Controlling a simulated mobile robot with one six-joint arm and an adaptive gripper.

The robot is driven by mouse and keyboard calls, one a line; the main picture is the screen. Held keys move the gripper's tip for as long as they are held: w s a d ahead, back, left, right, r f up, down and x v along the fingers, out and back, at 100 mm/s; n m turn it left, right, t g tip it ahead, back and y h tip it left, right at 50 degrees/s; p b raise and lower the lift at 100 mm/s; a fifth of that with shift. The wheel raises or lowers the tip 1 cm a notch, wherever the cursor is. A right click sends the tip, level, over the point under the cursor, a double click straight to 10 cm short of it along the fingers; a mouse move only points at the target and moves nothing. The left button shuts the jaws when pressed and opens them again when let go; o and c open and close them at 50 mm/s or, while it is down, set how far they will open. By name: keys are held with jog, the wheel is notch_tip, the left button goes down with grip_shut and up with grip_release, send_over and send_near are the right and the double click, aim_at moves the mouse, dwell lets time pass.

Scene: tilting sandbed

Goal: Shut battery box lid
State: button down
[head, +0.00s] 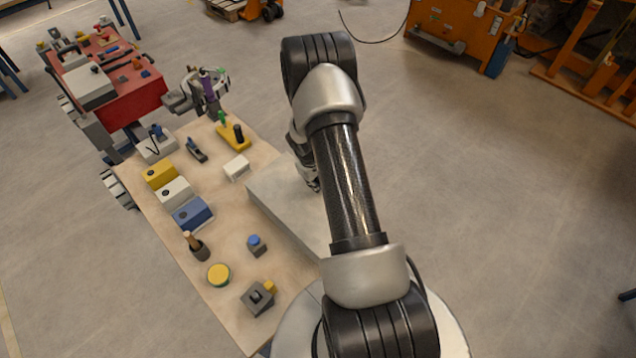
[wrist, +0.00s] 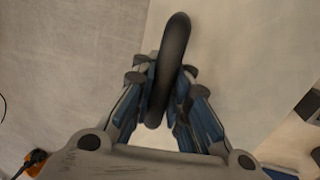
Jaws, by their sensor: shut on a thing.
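A large pale grey box (head: 285,200) sits along the right side of the wooden table in the head view, partly hidden by my arm. I take it for the battery box; its lid's angle cannot be told. My gripper (head: 312,182) is mostly hidden behind the arm, at the box's far right part. In the wrist view my gripper (wrist: 163,88) is shut on a dark, rounded handle (wrist: 175,38), with a finger on each side. The handle stands out over a pale, flat surface (wrist: 240,60), likely the lid.
The wooden table (head: 225,255) holds yellow, white and blue boxes (head: 193,212), a small white box (head: 237,167), a yellow round tin (head: 218,274) and a grey switch block (head: 258,298). A red workbench (head: 135,95) stands behind. Floor to the right is clear.

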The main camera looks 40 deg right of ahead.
jog(key=c, duration=1.6)
grip_release()
jog(key=shift+o, duration=0.2)
notch_tip(320, 180, up, 12)
jog(key=a, duration=0.2)
jog(key=shift+a+f, duration=0.15)
